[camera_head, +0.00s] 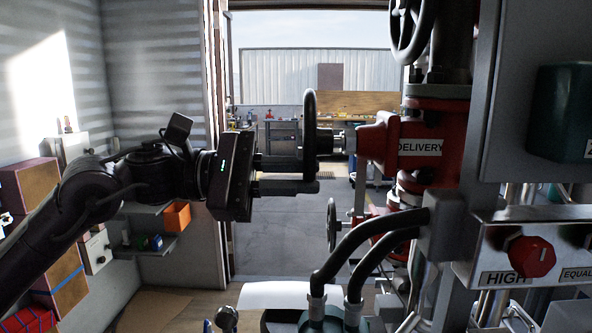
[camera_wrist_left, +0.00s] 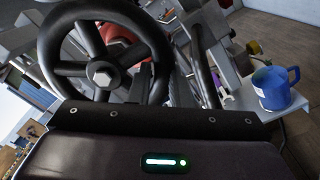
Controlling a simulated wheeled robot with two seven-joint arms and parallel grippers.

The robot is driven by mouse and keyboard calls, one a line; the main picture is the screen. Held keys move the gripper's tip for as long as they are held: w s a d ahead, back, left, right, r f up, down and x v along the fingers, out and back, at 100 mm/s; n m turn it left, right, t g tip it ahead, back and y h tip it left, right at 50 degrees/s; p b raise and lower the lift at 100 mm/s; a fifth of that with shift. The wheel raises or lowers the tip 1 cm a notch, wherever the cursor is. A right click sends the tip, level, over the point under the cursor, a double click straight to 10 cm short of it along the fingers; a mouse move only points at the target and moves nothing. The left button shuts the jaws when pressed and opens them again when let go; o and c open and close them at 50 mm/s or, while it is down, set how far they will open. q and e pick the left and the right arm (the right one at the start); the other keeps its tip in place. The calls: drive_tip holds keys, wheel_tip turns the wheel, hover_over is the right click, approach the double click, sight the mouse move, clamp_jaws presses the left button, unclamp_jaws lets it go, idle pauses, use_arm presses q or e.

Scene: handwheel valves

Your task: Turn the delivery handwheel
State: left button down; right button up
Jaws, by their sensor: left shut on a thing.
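The delivery handwheel (camera_head: 309,118) is dark and shows almost edge-on in the head view, on a shaft to the left of the red valve body (camera_head: 420,147) labelled DELIVERY. In the left wrist view, the handwheel (camera_wrist_left: 102,73) shows its face, with spokes and a hexagonal hub nut. My left gripper (camera_head: 308,177) reaches in from the left and is shut on the lower part of the wheel's rim. The exact finger contact is hidden in the wrist view. My right gripper is in neither view.
Another dark handwheel (camera_head: 412,28) is above, and a smaller one (camera_head: 332,224) lower down. Dark hoses (camera_head: 365,240) curve below the valve. A panel with a red knob (camera_head: 531,257) stands at right. A blue mug (camera_wrist_left: 277,87) sits on a pale surface.

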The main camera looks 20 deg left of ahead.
use_arm(q)
drive_tip(key=c, duration=1.4)
unclamp_jaws()
drive_tip(key=shift+s+r+n, duration=0.1)
drive_tip(key=shift+n, duration=0.2)
drive_tip(key=shift+a, duration=0.1)
drive_tip(key=b+v, duration=0.2)
drive_tip(key=v, duration=0.1)
drive_tip(key=shift+a, duration=0.1)
drive_tip(key=shift+b+v, duration=0.95)
drive_tip(key=shift+v, duration=1.05)
